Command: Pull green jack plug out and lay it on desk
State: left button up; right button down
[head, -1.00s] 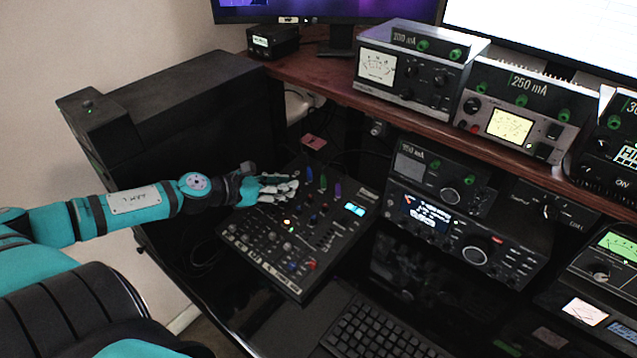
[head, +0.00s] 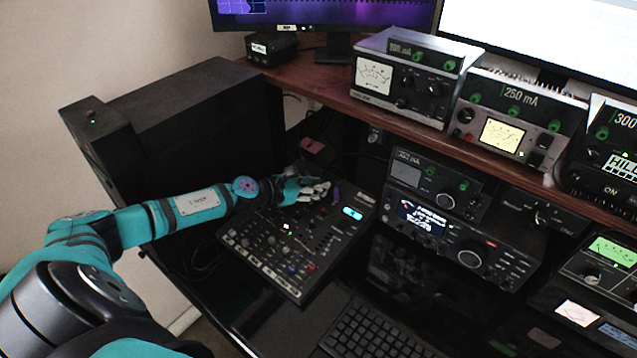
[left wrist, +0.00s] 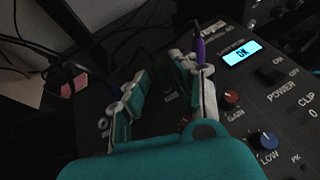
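The black mixer panel (head: 270,262) lies on the desk. My left gripper (head: 316,190) is over its back edge, among the upright jack plugs. In the left wrist view my left gripper (left wrist: 163,92) has its two fingers spread apart. The purple plug (head: 336,193) stands just right of the fingers and also shows behind the right finger in the left wrist view (left wrist: 200,50). My right gripper is not in view.
A lit display (head: 353,213) is on the mixer's right side. A keyboard (head: 372,335) lies in front. Radio units (head: 425,222) stand to the right under the wooden shelf (head: 330,92). A black case (head: 180,120) stands at the left. Loose cables (left wrist: 95,45) run behind the mixer.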

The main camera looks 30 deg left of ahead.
pick_arm(q)
jog(key=shift+w+d+f, duration=0.1)
jog(key=shift+w+d, duration=0.1)
jog(key=shift+w, duration=0.15)
jog(key=shift+c, duration=0.2)
grip_shut()
jog(key=shift+r, duration=0.2)
jog(key=shift+a+r+p, duration=0.1)
jog(key=shift+r+p, duration=0.2)
jog(key=shift+p, duration=0.2)
jog(key=shift+s+r, duration=0.1)
jog(key=shift+r, duration=0.25)
jog(key=shift+r+p, duration=0.2)
jog(key=shift+p, duration=0.25)
jog(key=shift+r, duration=0.1)
jog(key=shift+s+r+p, duration=0.15)
jog(key=shift+r+p, duration=0.75)
jog(key=shift+p, duration=0.05)
jog(key=shift+s+r+p, duration=0.1)
jog(key=shift+r+p, duration=0.8)
